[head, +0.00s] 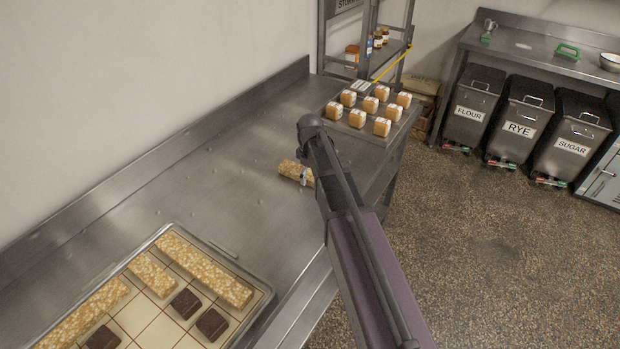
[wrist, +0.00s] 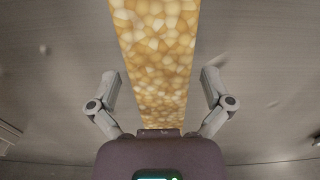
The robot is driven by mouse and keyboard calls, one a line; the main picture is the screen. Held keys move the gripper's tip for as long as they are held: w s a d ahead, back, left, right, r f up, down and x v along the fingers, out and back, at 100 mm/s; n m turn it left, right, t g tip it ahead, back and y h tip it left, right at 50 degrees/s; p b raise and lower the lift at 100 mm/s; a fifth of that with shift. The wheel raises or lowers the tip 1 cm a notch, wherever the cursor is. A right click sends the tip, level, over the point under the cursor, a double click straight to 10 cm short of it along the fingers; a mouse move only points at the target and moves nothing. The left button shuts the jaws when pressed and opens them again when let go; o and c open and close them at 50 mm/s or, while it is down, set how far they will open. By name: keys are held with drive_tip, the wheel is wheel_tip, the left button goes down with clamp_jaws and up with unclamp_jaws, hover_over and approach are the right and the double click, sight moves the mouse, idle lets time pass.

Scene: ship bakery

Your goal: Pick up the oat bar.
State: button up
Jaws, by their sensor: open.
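An oat bar (head: 291,171), golden and nubbly, lies on the steel worktop (head: 225,150) near its right edge in the head view. My arm hides its right end. In the wrist view the oat bar (wrist: 155,60) runs from the top of the picture down to the front of my gripper. My gripper (wrist: 160,85) is open, with one finger on each side of the bar and a gap on both sides. In the head view my gripper (head: 304,178) is mostly hidden by my arm.
A tray (head: 262,291) with more oat bars and dark brown squares lies at the front left. Several small loaves stand on a tray (head: 342,121) at the far end, before a shelf rack (head: 392,48). Bins stand along the right. The worktop around the bar is clear.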

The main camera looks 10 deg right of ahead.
sight(310, 174)
drive_tip(key=c, duration=1.2)
drive_tip(key=shift+c, duration=0.2)
drive_tip(key=shift+r, duration=0.15)
wheel_tip(310, 174, up, 3)
drive_tip(key=p, duration=0.3)
drive_tip(key=s+a, duration=0.2)
drive_tip(key=s, duration=0.3)
drive_tip(key=s+a+r+p, duration=0.1)
drive_tip(key=s+a, duration=0.1)
drive_tip(key=s, duration=0.2)
drive_tip(key=s+a+p, duration=0.1)
drive_tip(key=s+a, duration=0.1)
drive_tip(key=s, duration=0.3)
drive_tip(key=shift+s+a+r, duration=0.15)
drive_tip(key=shift+s+r, duration=0.15)
drive_tip(key=shift+s, duration=0.05)
